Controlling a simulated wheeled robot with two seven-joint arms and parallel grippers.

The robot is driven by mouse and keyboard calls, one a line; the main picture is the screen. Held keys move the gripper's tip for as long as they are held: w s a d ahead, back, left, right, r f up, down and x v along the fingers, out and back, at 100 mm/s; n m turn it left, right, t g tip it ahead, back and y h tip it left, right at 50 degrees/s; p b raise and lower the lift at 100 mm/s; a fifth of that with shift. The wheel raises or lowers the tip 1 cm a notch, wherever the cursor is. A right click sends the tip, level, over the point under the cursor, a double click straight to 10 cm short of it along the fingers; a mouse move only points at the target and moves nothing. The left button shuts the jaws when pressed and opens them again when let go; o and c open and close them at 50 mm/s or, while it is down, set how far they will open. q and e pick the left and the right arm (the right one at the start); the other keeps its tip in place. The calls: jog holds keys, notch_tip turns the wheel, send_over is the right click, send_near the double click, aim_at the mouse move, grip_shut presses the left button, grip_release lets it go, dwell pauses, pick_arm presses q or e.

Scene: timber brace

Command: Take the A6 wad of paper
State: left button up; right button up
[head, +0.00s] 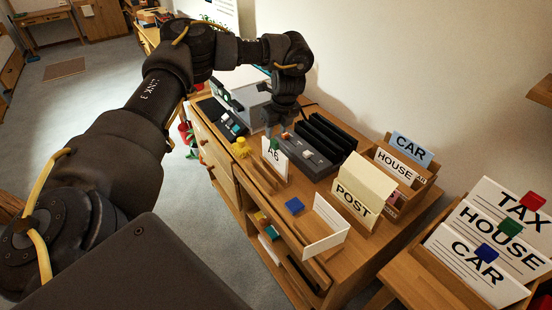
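The A6 wad of paper (273,160) is a white upright sheet or stack marked "A6", with a green clip at its top edge. It stands on the wooden desk near the front edge, left of a dark grey device. My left gripper (275,130) points down just above and behind the wad's top. Its fingertips are small and dark here, and I cannot tell their gap or whether they touch the wad. My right gripper is not in view.
A grey hole-punch-like device (310,155) and black file slots (328,140) stand close right of the wad. A yellow figure (241,147) is to its left. A POST folder (358,195), a blue block (294,206) and a leaning white card (325,222) are farther right. Drawers below stand open.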

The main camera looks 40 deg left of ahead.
aim_at(275, 141)
pick_arm(q)
jog(key=x, duration=0.3)
jog(key=shift+w+f, duration=0.15)
jog(key=shift+f, duration=0.1)
jog(key=x, duration=0.4)
jog(key=shift+s+f+b, duration=0.2)
jog(key=shift+f+b, duration=0.05)
jog(key=shift+b, duration=0.05)
jog(key=shift+f, duration=0.2)
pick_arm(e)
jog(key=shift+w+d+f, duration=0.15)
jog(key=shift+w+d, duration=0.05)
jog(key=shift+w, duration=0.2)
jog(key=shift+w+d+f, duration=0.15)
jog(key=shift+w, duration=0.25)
pick_arm(q)
jog(key=shift+c, duration=0.3)
grip_shut()
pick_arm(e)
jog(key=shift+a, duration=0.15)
